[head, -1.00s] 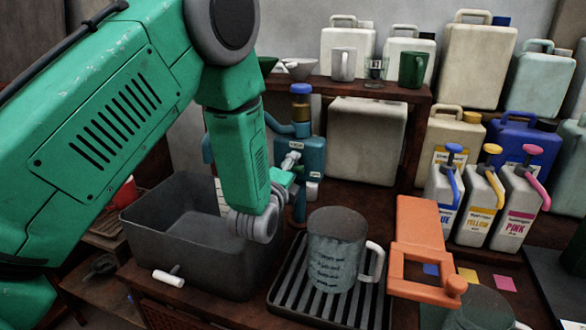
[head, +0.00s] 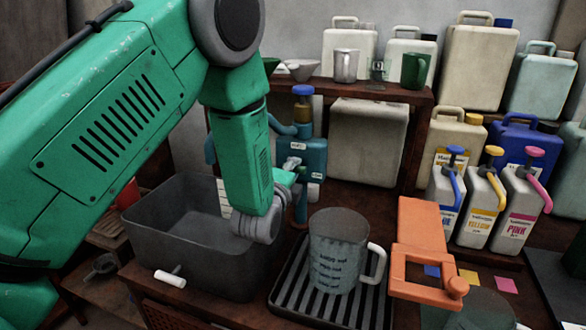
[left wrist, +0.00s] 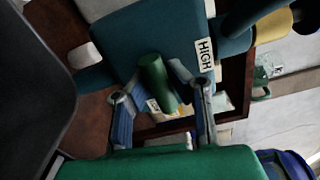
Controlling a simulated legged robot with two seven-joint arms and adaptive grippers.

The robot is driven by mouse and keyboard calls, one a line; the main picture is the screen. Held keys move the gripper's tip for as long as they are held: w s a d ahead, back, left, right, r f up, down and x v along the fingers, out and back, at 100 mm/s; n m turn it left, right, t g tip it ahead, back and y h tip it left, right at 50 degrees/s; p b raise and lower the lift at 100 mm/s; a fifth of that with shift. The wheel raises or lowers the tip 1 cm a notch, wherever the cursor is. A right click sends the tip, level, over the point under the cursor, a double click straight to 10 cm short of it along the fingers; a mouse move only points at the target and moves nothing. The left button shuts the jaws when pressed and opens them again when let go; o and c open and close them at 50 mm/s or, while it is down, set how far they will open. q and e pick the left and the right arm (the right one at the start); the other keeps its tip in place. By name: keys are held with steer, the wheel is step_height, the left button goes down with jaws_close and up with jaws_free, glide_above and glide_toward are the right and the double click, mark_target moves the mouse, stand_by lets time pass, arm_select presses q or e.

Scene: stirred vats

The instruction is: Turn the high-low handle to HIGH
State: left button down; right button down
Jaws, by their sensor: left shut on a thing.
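The teal dispenser body (head: 314,158) stands behind the dark basin in the head view, with a small HIGH label on its face. In the left wrist view the teal body (left wrist: 165,30) fills the upper middle and the HIGH label (left wrist: 204,54) reads sideways. The high-low handle (left wrist: 153,78) shows there as a dark green cylinder between my fingertips. My left gripper (left wrist: 162,76) is shut on it, one finger on each side. In the head view my left gripper (head: 289,166) is at the front of the dispenser, partly hidden by my wrist. My right gripper is not in view.
The dark basin (head: 150,235) lies left of and below my left wrist. A grey mug (head: 338,265) stands on a slatted drip tray (head: 281,296) close by. An orange frame (head: 420,225) and several pump bottles are at the right. Jugs stand behind.

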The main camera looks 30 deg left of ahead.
arm_select(q)
steer(key=shift+s+d+f+n, duration=0.1)
steer(key=shift+d+f+n, duration=0.25)
steer(key=shift+f+n, duration=0.05)
stand_by(1.3)
steer(key=c, duration=1.4)
jaws_free()
steer(key=shift+r, duration=0.15)
steer(key=shift+r, duration=0.1)
steer(key=v, duration=1.1)
steer(key=shift+s, duration=0.35)
